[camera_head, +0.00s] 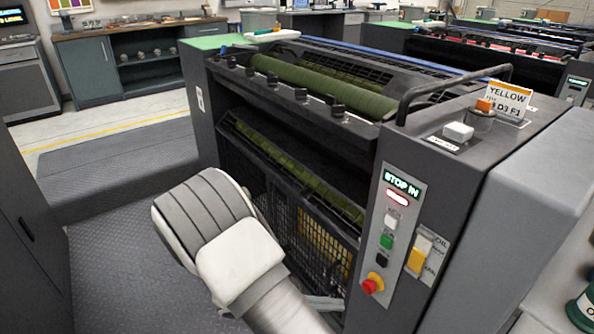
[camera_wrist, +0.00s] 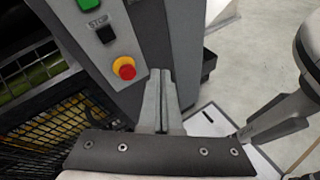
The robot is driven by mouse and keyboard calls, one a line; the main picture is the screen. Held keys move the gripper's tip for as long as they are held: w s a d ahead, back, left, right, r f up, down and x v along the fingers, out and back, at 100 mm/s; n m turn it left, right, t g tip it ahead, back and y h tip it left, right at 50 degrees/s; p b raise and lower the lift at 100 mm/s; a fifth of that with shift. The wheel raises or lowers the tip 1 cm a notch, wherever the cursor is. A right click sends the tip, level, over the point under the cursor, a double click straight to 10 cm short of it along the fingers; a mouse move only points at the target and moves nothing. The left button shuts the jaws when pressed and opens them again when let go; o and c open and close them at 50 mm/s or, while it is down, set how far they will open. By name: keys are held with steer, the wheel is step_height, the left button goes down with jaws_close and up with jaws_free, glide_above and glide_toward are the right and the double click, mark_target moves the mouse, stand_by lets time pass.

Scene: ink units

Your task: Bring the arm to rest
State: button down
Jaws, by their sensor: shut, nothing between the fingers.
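My gripper (camera_wrist: 161,78) is shut and empty in the wrist view, its two fingers together. I cannot tell the gap between the fingertips and the panel. In the head view my arm (camera_head: 238,262) reaches up from the bottom middle and bends in front of the press unit (camera_head: 225,120). The gripper is mostly hidden behind the arm there.
The press's control panel (camera_head: 405,205) has a lit "STOP IN" sign, white, green and black buttons and a red emergency button (camera_head: 373,283). A rail (camera_head: 455,72) and a "YELLOW" card (camera_head: 508,98) are on top. Open floor (camera_head: 110,250) lies to the left.

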steer(key=s+d+r+m+t+y, duration=0.1)
steer(key=s+d+r+m+y, duration=0.1)
steer(key=s+r+m+y, duration=0.6)
steer(key=s+d+r+m+t+y, duration=0.1)
steer(key=d+r+m, duration=0.15)
steer(key=r, duration=0.85)
steer(key=s+d+r+m+t+y, duration=0.1)
steer(key=s+d+r+m+y, duration=0.1)
steer(key=s+r+m+y, duration=0.6)
steer(key=w+r+n+h+p, duration=0.2)
steer(key=w+r+h+p, duration=0.1)
steer(key=r+p, duration=1.9)
step_height(320, 180, up, 2)
steer(key=shift+a+r+p, duration=0.1)
steer(key=shift+a+p, duration=0.15)
steer(key=shift+p, duration=0.05)
